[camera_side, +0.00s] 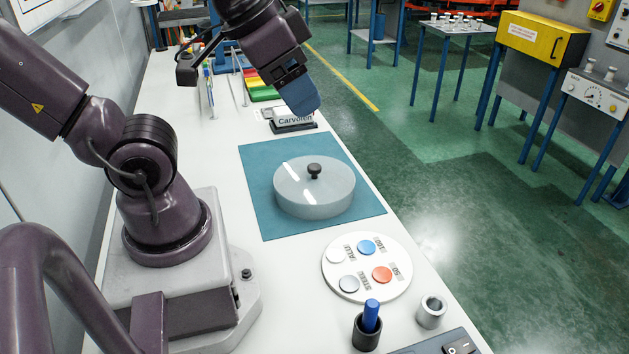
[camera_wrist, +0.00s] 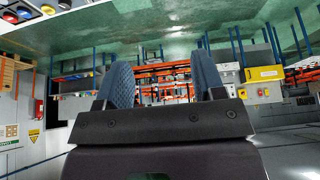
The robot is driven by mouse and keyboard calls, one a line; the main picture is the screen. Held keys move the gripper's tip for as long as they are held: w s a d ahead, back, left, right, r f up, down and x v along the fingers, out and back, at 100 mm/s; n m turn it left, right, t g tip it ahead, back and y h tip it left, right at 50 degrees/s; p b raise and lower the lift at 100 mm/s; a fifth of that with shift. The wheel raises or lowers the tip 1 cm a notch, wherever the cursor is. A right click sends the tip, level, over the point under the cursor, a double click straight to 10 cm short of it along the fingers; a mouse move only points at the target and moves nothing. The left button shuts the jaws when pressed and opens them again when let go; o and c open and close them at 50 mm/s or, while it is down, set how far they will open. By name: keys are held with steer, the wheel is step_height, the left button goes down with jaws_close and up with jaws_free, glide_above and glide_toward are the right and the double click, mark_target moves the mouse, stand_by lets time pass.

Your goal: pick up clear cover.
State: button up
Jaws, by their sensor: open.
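My gripper (camera_side: 303,104) is above and behind the cover, near the name plate, and apart from the cover. In the wrist view my gripper (camera_wrist: 163,82) shows two blue fingers spread apart with nothing between them. The cover is not visible in the wrist view.
A name plate (camera_side: 293,120) stands behind the mat. In front are a white disc (camera_side: 340,262) with coloured spots, a black cup (camera_side: 366,332) holding a blue peg, a metal ring (camera_side: 431,312) and a switch box (camera_side: 458,346). Coloured bins (camera_side: 262,88) stand at the back.

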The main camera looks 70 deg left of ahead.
steer(key=m+g+y, duration=0.6)
steer(key=m+y, duration=0.7)
steer(key=m, duration=0.5)
glide_toward(315, 168)
steer(key=x, duration=0.5)
steer(key=shift+a+f, duration=0.15)
steer(key=shift+f, duration=0.15)
steer(key=shift+x, duration=2.75)
steer(key=shift+w+r, duration=0.1)
steer(key=shift+r, duration=0.15)
steer(key=c, duration=1)
